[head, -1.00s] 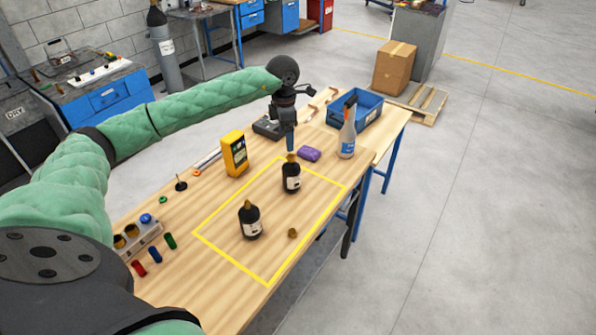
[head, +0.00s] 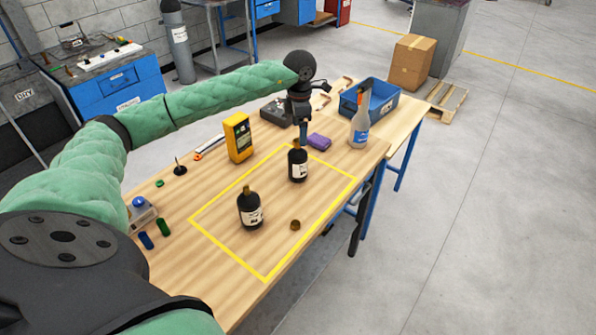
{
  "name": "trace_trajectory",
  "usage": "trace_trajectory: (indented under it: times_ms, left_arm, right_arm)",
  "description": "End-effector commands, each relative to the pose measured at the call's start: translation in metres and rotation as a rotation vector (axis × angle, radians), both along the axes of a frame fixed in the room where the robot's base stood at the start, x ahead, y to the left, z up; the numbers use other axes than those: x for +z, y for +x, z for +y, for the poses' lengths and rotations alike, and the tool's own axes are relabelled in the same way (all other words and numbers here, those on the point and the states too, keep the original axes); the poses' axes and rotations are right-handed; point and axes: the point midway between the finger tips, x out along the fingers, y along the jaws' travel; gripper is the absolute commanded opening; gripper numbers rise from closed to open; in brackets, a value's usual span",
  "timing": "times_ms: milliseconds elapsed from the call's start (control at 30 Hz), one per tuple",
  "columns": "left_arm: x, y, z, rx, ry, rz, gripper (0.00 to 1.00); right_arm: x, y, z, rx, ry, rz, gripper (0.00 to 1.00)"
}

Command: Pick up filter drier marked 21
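Two black filter driers with copper-coloured tops and white labels stand upright inside the yellow outline on the wooden bench. The far drier (head: 298,166) is near the outline's back corner; the near drier (head: 250,211) is towards its left side. The numbers on the labels are too small to read. My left gripper (head: 303,135) points down at the top of the far drier, its fingers overlapping the drier's neck in the picture. I cannot tell whether it touches it or whether the fingers are apart. My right gripper is not in view.
A small brass-coloured piece (head: 295,225) lies inside the outline. The outline's front half is mostly clear.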

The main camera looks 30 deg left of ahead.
Motion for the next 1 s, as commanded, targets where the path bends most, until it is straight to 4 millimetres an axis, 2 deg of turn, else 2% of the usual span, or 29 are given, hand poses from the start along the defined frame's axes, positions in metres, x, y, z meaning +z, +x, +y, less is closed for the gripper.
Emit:
trace_trajectory:
  times_ms: [33, 133, 233, 500, 667, 1000]
  left_arm:
    - [-0.008, 0.0, 0.0, 0.0, 0.0, 0.0, 0.85]
    - [-0.011, 0.0, 0.0, 0.0, 0.0, 0.0, 0.85]
    - [-0.014, 0.0, 0.0, 0.001, -0.001, 0.001, 0.85]
    - [-0.034, 0.0, 0.001, 0.001, 0.0, 0.0, 0.85]
    - [-0.038, 0.0, 0.001, 0.001, 0.0, 0.0, 0.85]
    - [-0.06, -0.002, 0.006, 0.001, -0.001, 0.002, 0.85]
  right_arm:
    - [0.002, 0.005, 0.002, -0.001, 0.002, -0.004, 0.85]
    - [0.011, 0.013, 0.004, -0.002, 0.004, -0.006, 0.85]
    - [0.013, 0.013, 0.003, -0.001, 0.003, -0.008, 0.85]
    - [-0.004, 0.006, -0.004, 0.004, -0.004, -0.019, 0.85]
    - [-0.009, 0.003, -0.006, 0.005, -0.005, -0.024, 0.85]
    - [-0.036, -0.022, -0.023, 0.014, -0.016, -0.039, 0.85]
